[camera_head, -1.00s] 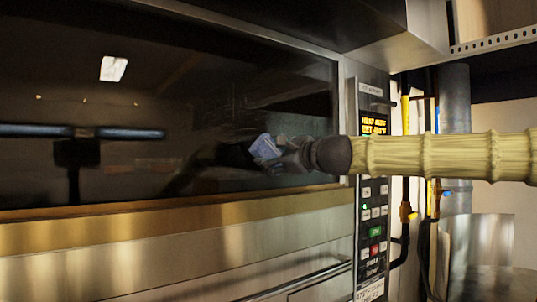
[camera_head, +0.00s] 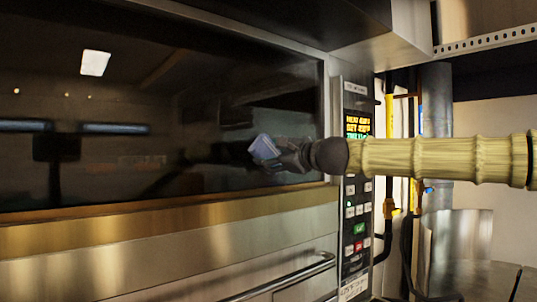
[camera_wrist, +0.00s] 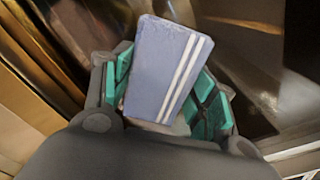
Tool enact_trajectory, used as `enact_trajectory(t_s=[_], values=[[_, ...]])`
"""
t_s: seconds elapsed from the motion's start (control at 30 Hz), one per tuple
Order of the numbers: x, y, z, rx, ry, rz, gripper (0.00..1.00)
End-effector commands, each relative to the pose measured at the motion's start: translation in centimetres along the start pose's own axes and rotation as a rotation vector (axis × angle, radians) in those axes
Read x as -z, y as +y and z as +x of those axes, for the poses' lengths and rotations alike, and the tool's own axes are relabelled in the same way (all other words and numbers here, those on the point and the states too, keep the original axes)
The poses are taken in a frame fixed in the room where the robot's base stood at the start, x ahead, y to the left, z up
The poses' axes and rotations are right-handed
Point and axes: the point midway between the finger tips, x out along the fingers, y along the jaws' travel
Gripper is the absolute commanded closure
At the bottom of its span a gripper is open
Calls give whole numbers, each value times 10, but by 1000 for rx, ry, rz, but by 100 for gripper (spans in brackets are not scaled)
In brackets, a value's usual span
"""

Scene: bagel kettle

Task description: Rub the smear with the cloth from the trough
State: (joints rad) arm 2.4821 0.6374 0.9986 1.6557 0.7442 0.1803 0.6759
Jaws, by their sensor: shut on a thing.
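My gripper (camera_head: 268,154) is shut on a folded blue cloth (camera_head: 263,147) in front of the dark glass of the oven door (camera_head: 215,110), near its right end. In the wrist view the cloth (camera_wrist: 165,70) is pale blue with two white stripes, standing out between the green finger pads. I cannot tell whether the cloth touches the glass. I cannot make out a smear on the glass now; the cloth and gripper hide part of the pane. The trough is not recognisable in view.
A control panel (camera_head: 357,205) with buttons and a lit display stands right of the glass. A metal handle bar (camera_head: 285,278) runs below. A steel hood (camera_head: 385,35) juts out above. Yellow and grey pipes (camera_head: 437,110) stand at the right behind my arm.

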Motion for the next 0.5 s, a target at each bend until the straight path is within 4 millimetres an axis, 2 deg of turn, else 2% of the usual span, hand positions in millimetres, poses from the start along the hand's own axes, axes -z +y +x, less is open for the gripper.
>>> enact_trajectory(t_s=[0.5], values=[[24, -22, -2, 2, 2, 1, 62]])
